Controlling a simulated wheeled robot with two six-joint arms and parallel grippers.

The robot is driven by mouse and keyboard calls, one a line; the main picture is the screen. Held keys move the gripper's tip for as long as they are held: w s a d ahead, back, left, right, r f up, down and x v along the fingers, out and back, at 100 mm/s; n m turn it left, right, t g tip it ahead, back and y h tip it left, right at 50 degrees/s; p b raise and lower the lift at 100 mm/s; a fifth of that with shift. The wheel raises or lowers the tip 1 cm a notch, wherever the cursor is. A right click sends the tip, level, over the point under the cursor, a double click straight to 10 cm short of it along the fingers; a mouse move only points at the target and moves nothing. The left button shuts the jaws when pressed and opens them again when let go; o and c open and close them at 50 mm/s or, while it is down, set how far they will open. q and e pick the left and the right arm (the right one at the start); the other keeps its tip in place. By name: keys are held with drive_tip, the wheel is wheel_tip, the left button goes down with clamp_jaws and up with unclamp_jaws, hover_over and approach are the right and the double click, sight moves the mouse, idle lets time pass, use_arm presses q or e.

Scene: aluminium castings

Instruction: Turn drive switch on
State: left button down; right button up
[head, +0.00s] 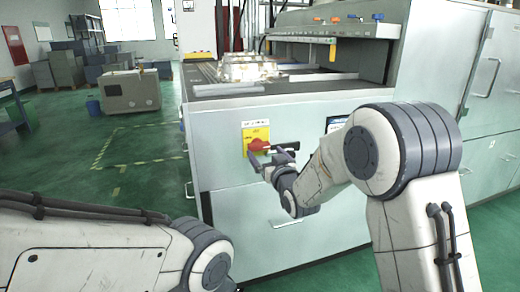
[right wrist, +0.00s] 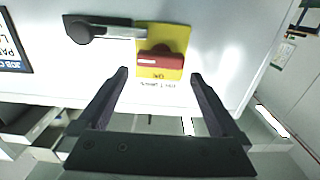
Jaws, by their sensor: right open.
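The drive switch is a red rotary knob (head: 258,146) on a yellow plate (head: 256,134), on the front of the pale machine cabinet. In the right wrist view the red knob (right wrist: 160,59) lies crosswise on its yellow plate (right wrist: 176,38), with the picture upside down and the word ON beside the knob. My right gripper (head: 270,160) is open and empty just in front of the switch. In the right wrist view its two fingers (right wrist: 158,74) stand either side of the knob, apart from it. My left arm enters at lower left; its gripper is out of view.
A black lever handle (right wrist: 100,28) sits right beside the switch plate. A dark label or screen (head: 336,124) is to the right on the cabinet front (head: 238,215). A metal casting (head: 247,68) lies on the machine top.

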sight(260, 147)
drive_tip(key=shift+x, duration=2.55)
